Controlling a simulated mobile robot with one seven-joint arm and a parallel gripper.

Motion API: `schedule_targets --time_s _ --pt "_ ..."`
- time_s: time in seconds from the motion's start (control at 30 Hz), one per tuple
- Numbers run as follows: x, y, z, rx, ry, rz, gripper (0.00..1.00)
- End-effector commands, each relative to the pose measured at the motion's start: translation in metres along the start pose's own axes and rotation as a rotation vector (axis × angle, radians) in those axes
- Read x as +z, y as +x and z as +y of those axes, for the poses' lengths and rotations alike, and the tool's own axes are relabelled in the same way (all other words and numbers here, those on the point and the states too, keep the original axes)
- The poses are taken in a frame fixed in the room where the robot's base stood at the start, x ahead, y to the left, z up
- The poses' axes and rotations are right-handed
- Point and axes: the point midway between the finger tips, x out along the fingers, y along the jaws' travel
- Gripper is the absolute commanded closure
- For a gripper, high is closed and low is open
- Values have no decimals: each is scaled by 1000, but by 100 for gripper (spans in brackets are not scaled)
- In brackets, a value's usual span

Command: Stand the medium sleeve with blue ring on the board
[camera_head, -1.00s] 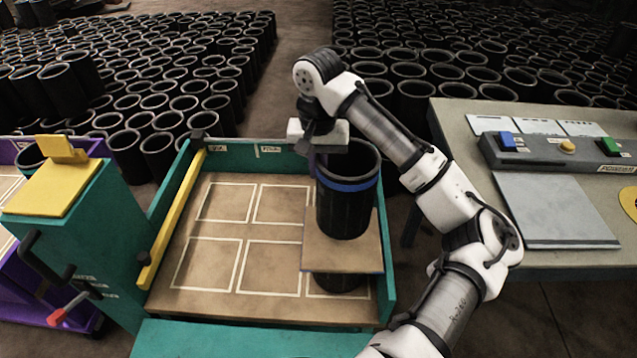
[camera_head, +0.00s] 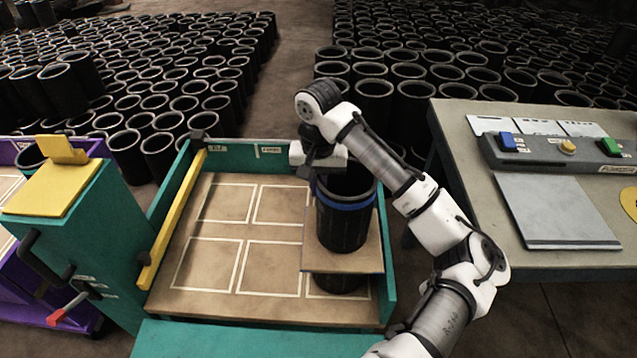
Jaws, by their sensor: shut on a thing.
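The black sleeve with a blue ring (camera_head: 342,218) is upright over the tan board (camera_head: 318,259). My gripper (camera_head: 316,176) is shut on the left side of its rim. The sleeve's lower end overlaps the board in the picture; I cannot tell whether it touches or is just above it. The board lies flat on top of another black sleeve (camera_head: 340,284), of which only the lower part shows. The fingertips are partly hidden by the gripper body.
The board is inside a teal-walled tray (camera_head: 160,335) with white outlined rectangles on its floor. A yellow bar (camera_head: 172,218) runs along its left side. A grey table (camera_head: 460,140) with a button panel (camera_head: 550,150) stands right. Many black sleeves stand behind.

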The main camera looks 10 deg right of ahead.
Motion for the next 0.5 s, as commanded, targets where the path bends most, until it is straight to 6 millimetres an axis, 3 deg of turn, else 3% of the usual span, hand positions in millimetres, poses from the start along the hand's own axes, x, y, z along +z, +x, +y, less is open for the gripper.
schedule_targets --time_s 0.3,0.33,0.5 --pt "0 5 0 0 0 2 100" --pt "0 6 0 0 -1 0 90" --pt "0 6 0 0 0 0 71"
